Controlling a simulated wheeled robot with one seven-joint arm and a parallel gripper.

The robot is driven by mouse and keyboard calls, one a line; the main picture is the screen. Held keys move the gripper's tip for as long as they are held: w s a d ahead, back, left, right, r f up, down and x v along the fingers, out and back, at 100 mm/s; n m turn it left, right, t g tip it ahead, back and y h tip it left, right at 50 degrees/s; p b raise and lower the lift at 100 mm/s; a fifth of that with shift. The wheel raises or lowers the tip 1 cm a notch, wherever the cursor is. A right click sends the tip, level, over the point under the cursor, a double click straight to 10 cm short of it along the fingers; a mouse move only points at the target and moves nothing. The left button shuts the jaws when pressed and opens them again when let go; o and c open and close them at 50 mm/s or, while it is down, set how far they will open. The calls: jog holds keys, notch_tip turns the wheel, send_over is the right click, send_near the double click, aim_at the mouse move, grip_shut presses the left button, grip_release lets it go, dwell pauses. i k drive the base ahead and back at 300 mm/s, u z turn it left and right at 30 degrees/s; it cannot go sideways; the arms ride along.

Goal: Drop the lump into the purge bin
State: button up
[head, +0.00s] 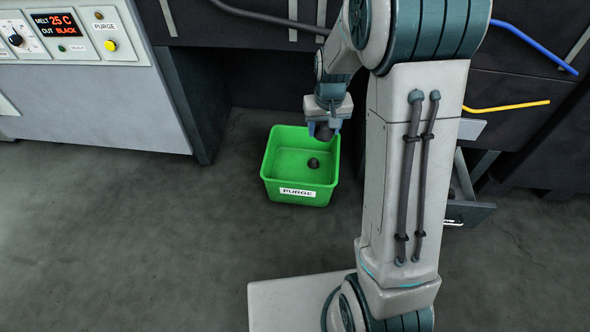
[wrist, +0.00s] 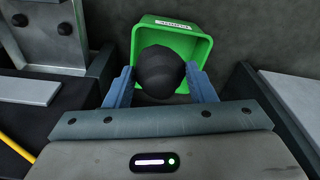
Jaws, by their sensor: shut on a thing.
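The purge bin (head: 299,197) is a bright green open box with a white PURGE label, standing on the floor in the head view. A small dark lump (head: 313,163) lies inside it on its floor. My gripper (head: 325,131) is above the bin's back right part. In the wrist view my gripper (wrist: 161,88) is shut on a black rounded lump (wrist: 160,70), with a blue finger on each side. The green bin (wrist: 202,50) shows behind and below the held lump, which hides part of its inside.
A control panel (head: 75,37) with a PURGE button and a red display reading 25 C and BLACK is at upper left. A dark machine stands behind the bin. An open grey drawer (head: 468,212) is right of my arm. The floor left of the bin is clear.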

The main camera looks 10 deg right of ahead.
aim_at(306, 171)
jog(key=i, duration=0.45)
jog(key=u, duration=0.05)
jog(key=k, duration=0.5)
jog(key=u, duration=2.05)
jog(key=i, duration=1.15)
jog(key=z, duration=2.25)
jog(key=i, duration=0.45)
jog(key=u, duration=0.1)
